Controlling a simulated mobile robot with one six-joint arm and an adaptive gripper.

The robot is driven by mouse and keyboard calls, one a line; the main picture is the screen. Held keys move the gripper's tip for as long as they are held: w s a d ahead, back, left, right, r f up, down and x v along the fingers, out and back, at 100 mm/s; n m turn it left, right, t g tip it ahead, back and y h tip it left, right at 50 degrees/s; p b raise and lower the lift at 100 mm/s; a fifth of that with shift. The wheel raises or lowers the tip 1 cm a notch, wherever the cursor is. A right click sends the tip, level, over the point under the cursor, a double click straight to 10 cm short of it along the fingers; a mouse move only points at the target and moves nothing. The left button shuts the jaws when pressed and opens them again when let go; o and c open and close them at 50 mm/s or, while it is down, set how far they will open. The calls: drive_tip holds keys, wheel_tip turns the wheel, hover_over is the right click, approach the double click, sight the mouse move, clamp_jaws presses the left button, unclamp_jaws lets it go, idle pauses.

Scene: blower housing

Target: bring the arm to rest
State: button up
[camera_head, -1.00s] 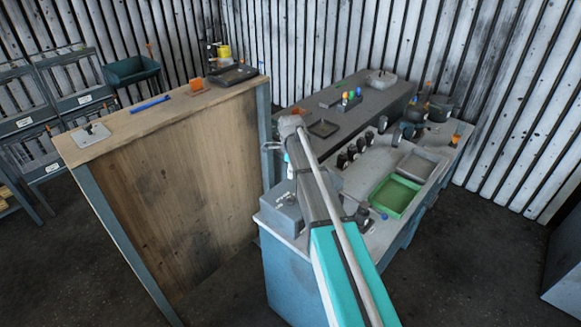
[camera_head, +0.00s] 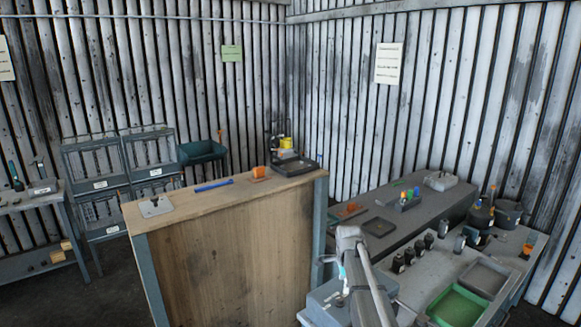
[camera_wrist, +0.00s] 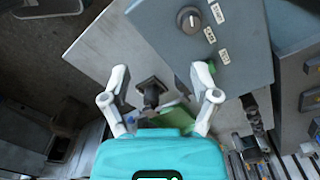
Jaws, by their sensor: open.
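My gripper (camera_wrist: 160,80) shows in the wrist view with its two pale fingers spread apart and nothing held between them. Beyond the gap, a small dark fitting (camera_wrist: 151,92) on a square base stands on a pale surface, apart from the fingers. A grey-blue box (camera_wrist: 228,45) with a dark knob and white labels lies just ahead, near the right finger. In the head view my arm (camera_head: 352,250) reaches up over the workbench (camera_head: 412,268) at the lower right. The gripper's fingers cannot be made out there.
A green tray (camera_head: 458,308) and a grey tray (camera_head: 484,278) lie on the workbench, with several black parts beside them. A tall wooden-sided bench (camera_head: 236,245) stands left of my arm. A dark bench (camera_head: 402,216) stands behind. Racks (camera_head: 122,180) stand at the left wall.

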drive_tip(key=s+f+n+b, duration=0.5)
drive_tip(key=s+n, duration=0.3)
drive_tip(key=s, duration=0.4)
drive_tip(key=s+a+f+n+b, duration=0.1)
drive_tip(key=s+f+n+b, duration=0.5)
drive_tip(key=s+n, duration=0.3)
drive_tip(key=s, duration=0.3)
drive_tip(key=shift+s+a+f, duration=0.3)
drive_tip(key=shift+f, duration=0.05)
